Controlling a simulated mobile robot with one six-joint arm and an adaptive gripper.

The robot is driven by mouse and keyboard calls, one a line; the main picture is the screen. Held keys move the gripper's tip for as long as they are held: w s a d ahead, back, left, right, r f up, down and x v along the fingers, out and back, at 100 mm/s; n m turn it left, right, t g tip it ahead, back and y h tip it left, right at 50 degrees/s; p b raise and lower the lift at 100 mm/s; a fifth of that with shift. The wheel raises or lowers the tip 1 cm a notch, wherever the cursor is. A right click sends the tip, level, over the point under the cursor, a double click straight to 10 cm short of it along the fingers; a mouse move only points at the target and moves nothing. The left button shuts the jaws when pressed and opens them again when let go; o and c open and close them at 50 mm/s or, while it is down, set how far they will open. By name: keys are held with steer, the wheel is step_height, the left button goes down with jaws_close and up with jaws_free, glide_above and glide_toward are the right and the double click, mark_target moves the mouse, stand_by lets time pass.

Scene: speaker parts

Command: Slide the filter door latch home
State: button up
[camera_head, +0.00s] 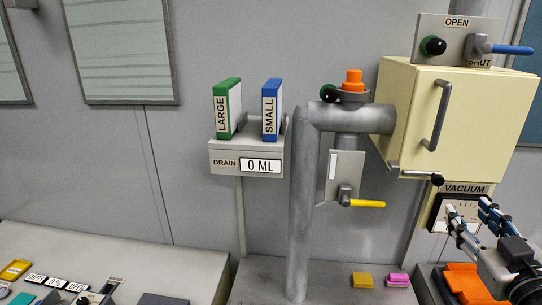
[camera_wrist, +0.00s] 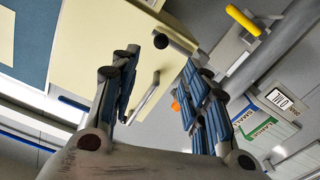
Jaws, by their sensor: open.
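The cream filter box (camera_head: 440,115) hangs on the wall at the upper right, its front door closed as far as I can tell, with a grey bar handle (camera_head: 435,115). Along its lower edge is the latch, a thin metal rod ending in a black knob (camera_head: 438,180) at its right end. My gripper (camera_head: 468,212) is open and empty, below and right of the knob. In the wrist view, the knob (camera_wrist: 161,41) shows beyond and between the fingertips (camera_wrist: 158,62), apart from them. The door handle (camera_wrist: 145,97) also lies between the fingers. How far the latch is engaged is unclear.
A vacuum gauge (camera_head: 458,210) is behind my gripper. A grey pipe (camera_head: 303,200) with a yellow-handled valve (camera_head: 366,204) stands left of the box. A blue-handled lever (camera_head: 512,50) sits above it. Yellow (camera_head: 362,280) and pink (camera_head: 398,280) blocks lie on the bench below.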

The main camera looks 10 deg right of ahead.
mark_target(439, 182)
steer(key=x, duration=1.3)
steer(key=shift+f, duration=0.15)
steer(key=shift+s, duration=0.1)
steer(key=shift+c, duration=0.2)
jaws_close()
